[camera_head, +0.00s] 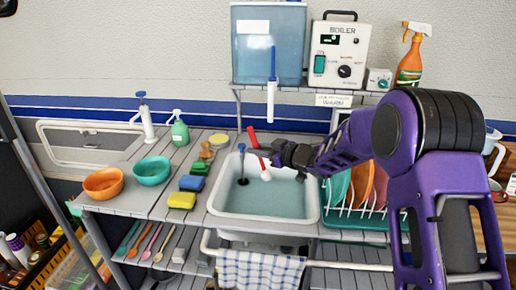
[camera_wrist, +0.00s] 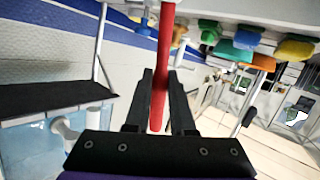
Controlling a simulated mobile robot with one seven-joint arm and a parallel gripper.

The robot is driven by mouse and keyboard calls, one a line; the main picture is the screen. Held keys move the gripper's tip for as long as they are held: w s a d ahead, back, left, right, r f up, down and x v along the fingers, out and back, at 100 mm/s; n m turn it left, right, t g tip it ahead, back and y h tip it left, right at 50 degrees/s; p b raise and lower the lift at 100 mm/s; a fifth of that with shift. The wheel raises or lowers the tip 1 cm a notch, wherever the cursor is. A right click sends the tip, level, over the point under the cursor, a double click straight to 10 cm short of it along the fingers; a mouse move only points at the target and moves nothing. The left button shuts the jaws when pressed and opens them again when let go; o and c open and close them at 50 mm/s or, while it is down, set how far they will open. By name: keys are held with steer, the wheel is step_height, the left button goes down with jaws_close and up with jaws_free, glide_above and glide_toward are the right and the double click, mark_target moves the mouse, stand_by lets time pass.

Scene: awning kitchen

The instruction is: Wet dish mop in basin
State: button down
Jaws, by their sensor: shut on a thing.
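The dish mop (camera_head: 254,142) has a red handle and a white head pointing down. My gripper (camera_head: 272,155) is shut on its handle and holds it tilted over the back of the basin (camera_head: 265,221). In the wrist view, the red handle (camera_wrist: 166,50) runs between the two black fingers of my gripper (camera_wrist: 162,75). The basin is white and holds bluish water. The white head shows against the water near the back right; I cannot tell if it touches the water. The head is not clear in the wrist view.
A blue-handled tool with a dark base (camera_head: 242,168) stands at the basin's left back. A dish rack (camera_head: 350,212) with plates is right of the basin. Sponges (camera_head: 182,200) and bowls (camera_head: 103,184) lie left. A shelf (camera_head: 300,86) with a boiler (camera_head: 340,55) is above.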

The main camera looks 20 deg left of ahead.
step_height(320, 180, down, 7)
steer(key=b, duration=0.1)
stand_by(0.5)
steer(key=shift+f, duration=0.1)
stand_by(0.5)
steer(key=shift+r+p, duration=4.2)
steer(key=shift+r, duration=1.35)
steer(key=shift+r, duration=0.1)
steer(key=shift+r+p, duration=1.4)
steer(key=shift+r, duration=0.55)
steer(key=shift+s+f, duration=0.1)
